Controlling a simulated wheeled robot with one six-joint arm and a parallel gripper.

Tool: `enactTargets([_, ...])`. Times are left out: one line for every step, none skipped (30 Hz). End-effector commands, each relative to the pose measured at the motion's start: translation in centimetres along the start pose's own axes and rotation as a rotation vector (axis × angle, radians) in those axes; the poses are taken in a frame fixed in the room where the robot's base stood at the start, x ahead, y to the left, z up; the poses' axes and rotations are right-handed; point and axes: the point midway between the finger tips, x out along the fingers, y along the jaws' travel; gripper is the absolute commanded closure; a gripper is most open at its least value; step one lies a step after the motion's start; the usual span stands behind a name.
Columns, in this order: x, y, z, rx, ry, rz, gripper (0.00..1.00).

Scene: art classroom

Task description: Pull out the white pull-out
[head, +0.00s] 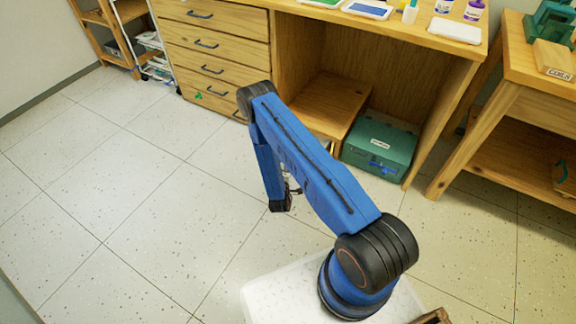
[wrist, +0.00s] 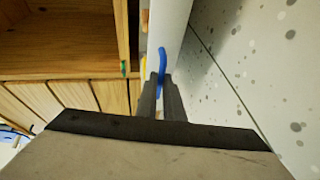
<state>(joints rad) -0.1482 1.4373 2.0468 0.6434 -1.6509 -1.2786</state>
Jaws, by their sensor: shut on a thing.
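In the wrist view, a white panel (wrist: 168,25), the front of the pull-out, runs down from the top edge. A blue handle (wrist: 162,60) stands on it. My gripper (wrist: 164,78) has its two dark fingers close together at the handle, shut on it. The fingers hide the handle's lower part. In the head view my blue arm covers most of the place where the gripper works, so the white front and the handle cannot be made out there.
A wooden desk with drawers (head: 208,43) stands behind the arm. A low wooden shelf (head: 325,98) and a green box (head: 381,148) sit under it. A wooden workbench (head: 490,100) is at the right. The speckled floor (head: 110,200) at left is clear.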

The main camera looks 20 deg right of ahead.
Motion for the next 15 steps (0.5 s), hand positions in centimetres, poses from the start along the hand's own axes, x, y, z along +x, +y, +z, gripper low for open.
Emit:
enactTargets([-0.04, -0.08, 0.11, -0.001, -0.002, -0.002, 1.00])
enactTargets([-0.04, -0.08, 0.11, -0.001, -0.002, -0.002, 1.00])
enactTargets([-0.04, -0.08, 0.11, -0.001, -0.002, -0.002, 1.00])
enactTargets([-0.04, -0.08, 0.11, -0.001, -0.002, -0.002, 1.00])
enactTargets([-0.04, -0.08, 0.11, -0.001, -0.002, -0.002, 1.00])
enactTargets([-0.03, -0.08, 0.10, -0.001, -0.002, -0.002, 1.00])
enactTargets([-0.03, -0.08, 0.10, -0.001, -0.002, -0.002, 1.00])
enactTargets([-0.03, -0.08, 0.10, -0.001, -0.002, -0.002, 0.90])
enactTargets([-0.03, -0.08, 0.09, -0.001, -0.001, -0.002, 0.85])
enactTargets([-0.03, -0.08, 0.09, -0.001, -0.001, -0.002, 0.85])
enactTargets([-0.02, -0.07, 0.08, -0.001, -0.001, -0.002, 0.85])
enactTargets([-0.02, -0.06, 0.07, -0.001, -0.001, -0.002, 0.85])
enactTargets([-0.01, -0.05, 0.07, -0.001, -0.001, -0.001, 0.85])
enactTargets([-0.01, -0.05, 0.06, -0.001, -0.001, -0.001, 0.85])
enactTargets([-0.01, -0.04, 0.05, -0.001, -0.001, -0.001, 0.85])
